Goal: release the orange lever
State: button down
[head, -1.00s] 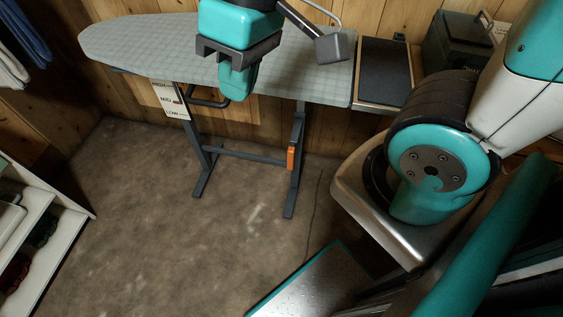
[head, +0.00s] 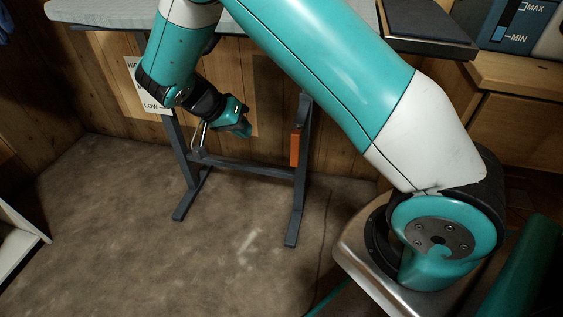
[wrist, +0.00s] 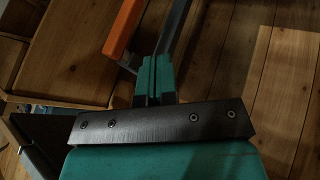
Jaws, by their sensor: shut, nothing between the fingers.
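The orange lever (head: 295,148) sits upright on the right dark leg of the ironing board's stand, below the board (head: 110,12). It also shows as an orange bar (wrist: 122,30) at the top of the wrist view. My gripper (head: 245,128) is under the board, left of the lever and apart from it in the head view. In the wrist view its teal fingers (wrist: 154,80) are together and empty, pointing up the picture just below and right of the lever. Whether they touch it cannot be told.
The stand's crossbar (head: 245,170) runs low between the legs. A white height card (head: 143,88) hangs near the left leg. A dark flat pad (head: 430,22) lies at the board's right end. Wooden cabinets (head: 525,125) stand at right. The floor in front is clear.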

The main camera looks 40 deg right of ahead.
aim_at(296, 147)
dwell(0.3)
jog(key=s+d+f+b, duration=0.4)
jog(key=d+f, duration=0.4)
jog(key=shift+s+d, duration=0.2)
jog(key=shift+s, duration=0.1)
jog(key=shift+s, duration=0.1)
dwell(0.3)
